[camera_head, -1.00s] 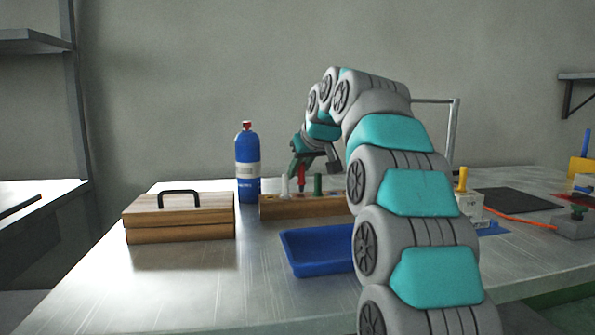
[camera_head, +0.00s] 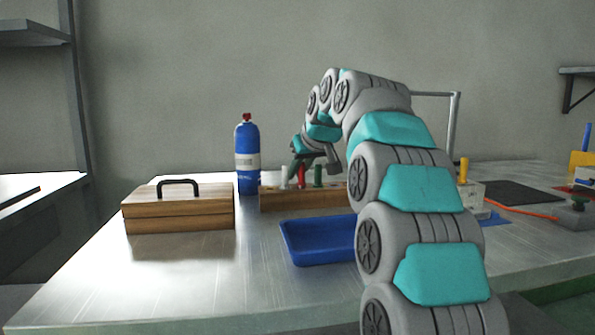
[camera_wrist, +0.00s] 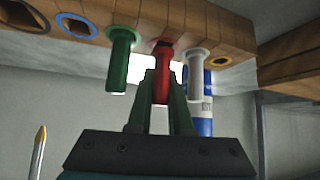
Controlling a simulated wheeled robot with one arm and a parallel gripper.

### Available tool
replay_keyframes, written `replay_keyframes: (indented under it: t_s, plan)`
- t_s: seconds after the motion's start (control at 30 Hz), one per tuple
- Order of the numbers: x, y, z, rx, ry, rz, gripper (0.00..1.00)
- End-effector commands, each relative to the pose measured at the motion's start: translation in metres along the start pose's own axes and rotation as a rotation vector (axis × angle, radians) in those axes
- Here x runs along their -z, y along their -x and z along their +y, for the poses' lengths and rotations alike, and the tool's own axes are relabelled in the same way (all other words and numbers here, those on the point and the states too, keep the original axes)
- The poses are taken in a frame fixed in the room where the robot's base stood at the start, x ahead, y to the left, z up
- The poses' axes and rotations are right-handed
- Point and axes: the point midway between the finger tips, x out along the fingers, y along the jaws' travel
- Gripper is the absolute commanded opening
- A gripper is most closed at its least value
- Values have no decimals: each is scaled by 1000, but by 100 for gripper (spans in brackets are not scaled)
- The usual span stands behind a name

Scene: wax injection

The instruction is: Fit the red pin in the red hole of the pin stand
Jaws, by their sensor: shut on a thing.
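The pin stand (camera_head: 318,200) is a long wooden block at the back of the table. My gripper (camera_head: 302,168) is above it, and its fingers (camera_wrist: 161,88) are shut on the red pin (camera_wrist: 162,78). The pin is upright between the white pin (camera_head: 284,177) and the green pin (camera_head: 318,175). In the wrist view, the pin's far end meets the red-ringed hole (camera_wrist: 164,43), with some dark opening visible beside it. I cannot tell how deep the pin sits. The green pin (camera_wrist: 119,65) and white pin (camera_wrist: 194,77) stand in neighbouring holes.
Blue-ringed (camera_wrist: 76,25) and yellow-ringed (camera_wrist: 221,62) holes are empty. A blue bottle (camera_head: 247,170) stands behind the stand, a blue tray (camera_head: 305,257) in front. A wooden box (camera_head: 178,218) with a black handle sits left. The front left tabletop is clear.

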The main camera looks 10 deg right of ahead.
Motion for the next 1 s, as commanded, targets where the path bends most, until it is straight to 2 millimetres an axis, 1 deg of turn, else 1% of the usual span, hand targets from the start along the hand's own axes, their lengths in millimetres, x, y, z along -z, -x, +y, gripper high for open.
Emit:
replay_keyframes:
  t_s: [0.27, 0.3, 0.6, 0.87, 1.0]
  plan:
    - [-4, -4, 0, 0, 0, 2, 0]
    - [-4, -4, 0, -1, 0, 2, 19]
    - [-4, -4, 0, 0, 0, 1, 53]
    - [-4, -4, 0, 0, 0, 1, 53]
    - [-4, 2, 0, 0, 0, 1, 53]
